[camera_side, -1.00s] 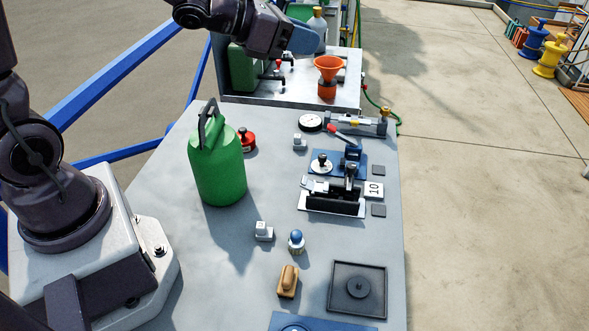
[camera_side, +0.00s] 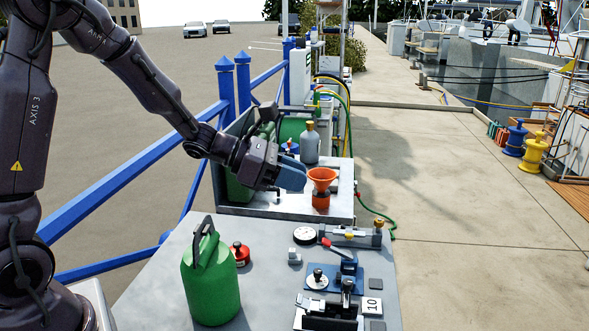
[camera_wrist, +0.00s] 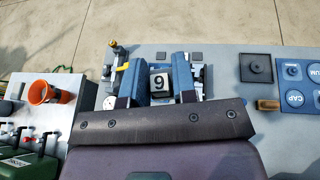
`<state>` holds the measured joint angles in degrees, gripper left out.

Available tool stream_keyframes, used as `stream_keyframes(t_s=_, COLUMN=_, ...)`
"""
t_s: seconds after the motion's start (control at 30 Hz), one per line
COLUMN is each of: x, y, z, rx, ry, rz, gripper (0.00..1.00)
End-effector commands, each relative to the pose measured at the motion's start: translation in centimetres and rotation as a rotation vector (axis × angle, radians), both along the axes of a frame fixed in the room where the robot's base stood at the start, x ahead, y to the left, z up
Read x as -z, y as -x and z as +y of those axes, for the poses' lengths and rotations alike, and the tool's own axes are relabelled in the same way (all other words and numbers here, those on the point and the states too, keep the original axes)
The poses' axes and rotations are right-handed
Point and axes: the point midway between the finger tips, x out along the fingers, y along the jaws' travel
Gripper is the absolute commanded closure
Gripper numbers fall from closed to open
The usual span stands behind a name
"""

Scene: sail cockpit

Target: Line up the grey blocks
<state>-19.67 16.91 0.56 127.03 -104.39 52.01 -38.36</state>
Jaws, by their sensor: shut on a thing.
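My gripper (camera_side: 291,178) hangs over the rear bench with its blue fingers just left of the orange funnel. In the wrist view the fingers (camera_wrist: 160,72) are shut on a light block marked 9 (camera_wrist: 160,83). The fingers hide that block in the side view. A small light grey block (camera_side: 294,257) stands on the front table, right of the red-knobbed item. A white plate marked 10 (camera_side: 372,306) lies at the table's right side near two dark grey squares, one of them (camera_side: 376,284) behind it.
The funnel (camera_side: 321,179) stands close to the fingers, with a grey bottle (camera_side: 310,145) behind. A green can (camera_side: 211,280) and a red knob (camera_side: 241,253) stand on the table's left. A gauge (camera_side: 305,235), a red-handled clamp (camera_side: 345,262) and a black vise (camera_side: 328,312) crowd the right.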

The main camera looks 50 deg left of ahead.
Motion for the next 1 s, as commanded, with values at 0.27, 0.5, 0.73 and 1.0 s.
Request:
stream_keyframes(t_s=0.27, x=6.7, y=1.5, z=4.4, rx=0.493, ry=0.001, rz=0.005, gripper=0.97)
stream_keyframes(t_s=0.5, x=11.4, y=4.6, z=9.4, rx=0.983, ry=0.003, rz=0.004, gripper=0.97)
stream_keyframes(t_s=0.73, x=14.5, y=8.4, z=14.4, rx=1.481, ry=0.005, rz=0.000, gripper=0.97)
stream_keyframes(t_s=1.0, x=17.3, y=13.6, z=18.3, rx=2.087, ry=0.012, rz=0.004, gripper=0.97)
